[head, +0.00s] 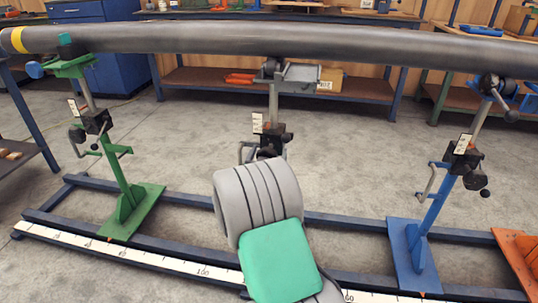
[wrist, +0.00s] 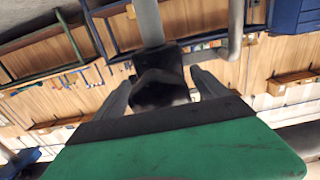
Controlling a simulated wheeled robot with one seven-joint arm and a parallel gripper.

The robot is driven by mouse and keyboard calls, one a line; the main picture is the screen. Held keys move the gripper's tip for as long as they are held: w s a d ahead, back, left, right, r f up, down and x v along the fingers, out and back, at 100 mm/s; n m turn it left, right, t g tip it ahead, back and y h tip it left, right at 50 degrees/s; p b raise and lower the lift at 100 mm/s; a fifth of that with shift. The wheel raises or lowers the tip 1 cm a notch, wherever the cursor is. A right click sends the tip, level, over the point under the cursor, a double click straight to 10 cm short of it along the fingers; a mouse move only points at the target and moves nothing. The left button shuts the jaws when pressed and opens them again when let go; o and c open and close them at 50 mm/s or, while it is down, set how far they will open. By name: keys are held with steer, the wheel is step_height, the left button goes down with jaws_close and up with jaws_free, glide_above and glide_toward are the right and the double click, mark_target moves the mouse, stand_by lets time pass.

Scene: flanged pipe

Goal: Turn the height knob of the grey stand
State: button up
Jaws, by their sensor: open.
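The grey stand (head: 273,104) is the middle of three stands under the long pipe (head: 270,39). Its black clamp block (head: 274,138) and white scale plate show above my arm, which hides the stand's lower part. In the wrist view the grey post (wrist: 148,22) runs up from the black block (wrist: 168,54). A dark knob (wrist: 160,90) projects towards me. My gripper (wrist: 162,77) is open, with one grey finger on each side of the knob. Contact cannot be told. In the head view my gripper is hidden behind my arm.
A green stand (head: 128,190) is at left and a blue stand (head: 425,220) at right. A grey crank handle (wrist: 236,30) is close to my right finger in the wrist view. A dark base frame (head: 345,222) and a white ruler (head: 150,258) run along the floor.

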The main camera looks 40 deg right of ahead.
steer(key=shift+c, duration=0.2)
steer(key=c, duration=1.3)
steer(key=shift+n, duration=0.3)
steer(key=n+p, duration=0.1)
steer(key=n, duration=0.3)
steer(key=shift+r+p, duration=0.15)
steer(key=shift+p, duration=0.2)
steer(key=shift+n+p, duration=0.9)
steer(key=shift+n, duration=1.4)
